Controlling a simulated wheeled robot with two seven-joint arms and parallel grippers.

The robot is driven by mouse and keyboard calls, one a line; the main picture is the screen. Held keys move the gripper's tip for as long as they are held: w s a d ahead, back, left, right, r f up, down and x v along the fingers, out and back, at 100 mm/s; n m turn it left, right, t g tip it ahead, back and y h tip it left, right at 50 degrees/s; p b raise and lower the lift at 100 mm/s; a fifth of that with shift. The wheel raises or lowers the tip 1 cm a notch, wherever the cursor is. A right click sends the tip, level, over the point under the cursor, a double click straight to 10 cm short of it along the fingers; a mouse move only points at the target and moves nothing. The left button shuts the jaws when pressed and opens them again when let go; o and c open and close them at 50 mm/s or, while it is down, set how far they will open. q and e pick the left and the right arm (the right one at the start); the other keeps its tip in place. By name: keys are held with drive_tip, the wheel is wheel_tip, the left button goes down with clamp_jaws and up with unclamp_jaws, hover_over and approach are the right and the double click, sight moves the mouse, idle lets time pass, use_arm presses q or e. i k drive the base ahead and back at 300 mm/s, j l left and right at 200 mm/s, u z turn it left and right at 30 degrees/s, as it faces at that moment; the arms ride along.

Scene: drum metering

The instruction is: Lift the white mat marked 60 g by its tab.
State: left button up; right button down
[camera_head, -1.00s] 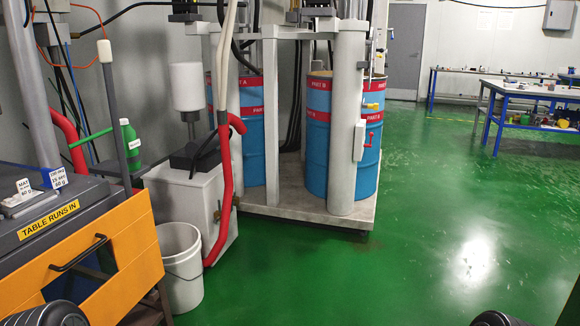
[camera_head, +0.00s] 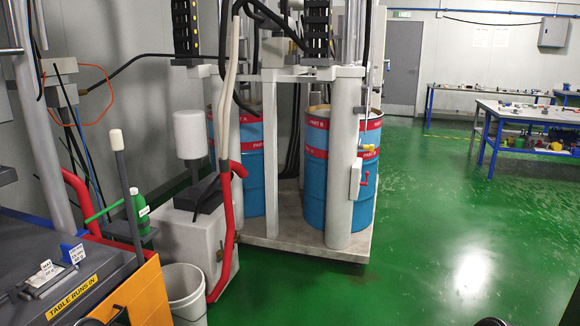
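A white card (camera_head: 46,268) with small dark print stands at the left on the grey-topped orange cart. Just in front of it is a small pale, flat piece (camera_head: 44,281) on a dark base. It could be the mat, but its tab cannot be made out. A second white card with a blue top (camera_head: 73,252) stands to its right. Neither gripper shows. Only dark rounded parts of my own arms are cut off at the bottom edge, left and right of the middle.
The orange cart (camera_head: 150,298) carries a yellow "TABLE RUNS IN" label (camera_head: 73,297). A white bucket (camera_head: 186,292) stands beside it. Blue drums (camera_head: 314,185) stand on a grey platform behind. Open green floor (camera_head: 440,240) lies to the right, with work tables (camera_head: 530,112) beyond.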

sight(49, 271)
drive_tip(key=u, duration=1.25)
drive_tip(key=z, duration=1.25)
drive_tip(key=i+j, duration=0.2)
drive_tip(key=j, duration=0.2)
drive_tip(key=i+j, duration=0.15)
drive_tip(key=j, duration=0.25)
drive_tip(key=i+j, duration=0.2)
drive_tip(key=j, duration=0.2)
